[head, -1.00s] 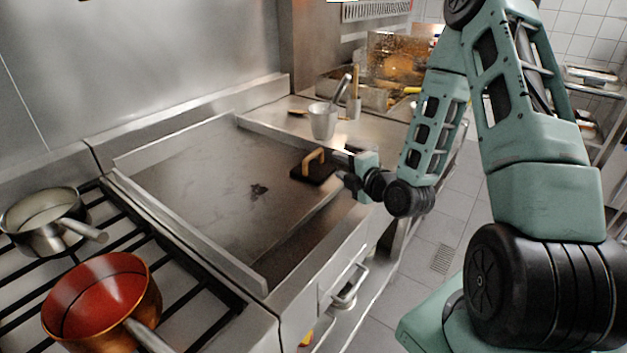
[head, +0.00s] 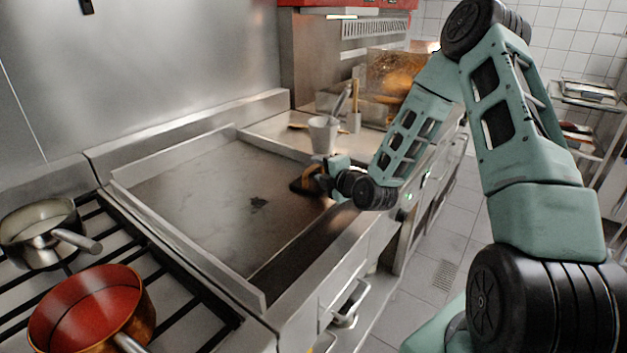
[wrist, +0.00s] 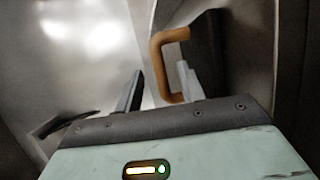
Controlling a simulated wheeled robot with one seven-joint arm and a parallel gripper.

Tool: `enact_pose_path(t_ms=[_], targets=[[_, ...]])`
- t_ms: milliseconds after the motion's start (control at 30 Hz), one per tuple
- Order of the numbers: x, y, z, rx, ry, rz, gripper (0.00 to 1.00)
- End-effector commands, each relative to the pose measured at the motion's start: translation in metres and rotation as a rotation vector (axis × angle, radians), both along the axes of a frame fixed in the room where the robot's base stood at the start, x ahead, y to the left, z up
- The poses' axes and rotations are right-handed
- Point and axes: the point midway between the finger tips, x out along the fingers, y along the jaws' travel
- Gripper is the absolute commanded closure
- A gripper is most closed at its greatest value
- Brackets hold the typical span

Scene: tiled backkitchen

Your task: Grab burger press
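The burger press is a dark flat plate (head: 302,187) with a wooden handle (head: 309,172) standing up from it. It rests on the griddle near its right edge. My gripper (head: 324,172) is right at the handle in the head view and partly covers the press. In the wrist view the orange-brown handle (wrist: 160,62) lies between the two fingers of my gripper (wrist: 158,88), close to the right finger. The fingers are apart, with a clear gap beside the left one. I cannot tell whether the right finger touches the handle.
A light cup (head: 322,135) with utensils stands just behind the press. A saucepan (head: 40,235) and a copper pan (head: 92,308) sit on the burner grate at left.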

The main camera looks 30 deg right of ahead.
Motion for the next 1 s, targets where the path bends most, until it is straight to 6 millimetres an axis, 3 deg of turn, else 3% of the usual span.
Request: enact_pose_path(t_ms=[200,500,667,1000], targets=[[0.027,-0.001,-0.004,0.002,-0.001,-0.001,0.61],[0.031,-0.001,-0.007,0.000,0.000,0.000,0.61],[0.031,-0.001,-0.007,0.000,0.000,0.000,1.00],[0.031,0.000,-0.007,0.000,0.001,0.000,1.00]])
